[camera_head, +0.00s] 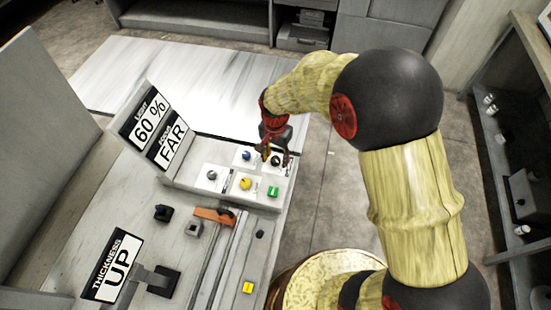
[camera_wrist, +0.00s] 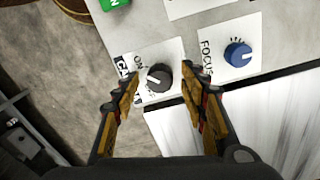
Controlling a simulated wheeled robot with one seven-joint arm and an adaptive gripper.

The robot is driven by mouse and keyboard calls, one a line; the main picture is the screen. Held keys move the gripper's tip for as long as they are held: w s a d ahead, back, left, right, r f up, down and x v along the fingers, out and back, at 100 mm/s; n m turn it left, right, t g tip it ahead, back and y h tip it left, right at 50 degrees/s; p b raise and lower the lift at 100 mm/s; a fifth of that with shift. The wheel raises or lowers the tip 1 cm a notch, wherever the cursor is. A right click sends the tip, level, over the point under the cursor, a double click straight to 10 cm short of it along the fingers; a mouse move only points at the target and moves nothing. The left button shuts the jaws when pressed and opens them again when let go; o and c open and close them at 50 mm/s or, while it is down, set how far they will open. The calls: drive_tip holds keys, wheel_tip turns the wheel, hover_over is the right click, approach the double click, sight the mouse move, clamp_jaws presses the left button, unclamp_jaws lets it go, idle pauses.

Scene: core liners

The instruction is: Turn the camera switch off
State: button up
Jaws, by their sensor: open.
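A black rotary knob (camera_wrist: 158,77) sits on a white label plate marked "ON" at the panel's corner, beside the blue focus knob (camera_wrist: 238,54). The rest of its label is partly hidden, so I cannot confirm its name. In the head view the black knob (camera_head: 276,161) is at the panel's right far side. My gripper (camera_wrist: 148,98) is open and empty, with one finger on each side of the black knob in the wrist view. I cannot tell whether they touch it. In the head view my gripper (camera_head: 273,152) is over that corner of the panel.
The panel also carries a grey knob (camera_head: 211,175), a yellow knob (camera_head: 245,184) and a green switch (camera_head: 273,192). Signs reading "60 %" (camera_head: 148,119) and "FAR" (camera_head: 172,146) stand behind. Floor is open to the right.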

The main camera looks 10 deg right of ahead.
drive_tip(key=shift+f, duration=0.2)
drive_tip(key=shift+c, duration=0.7)
clamp_jaws()
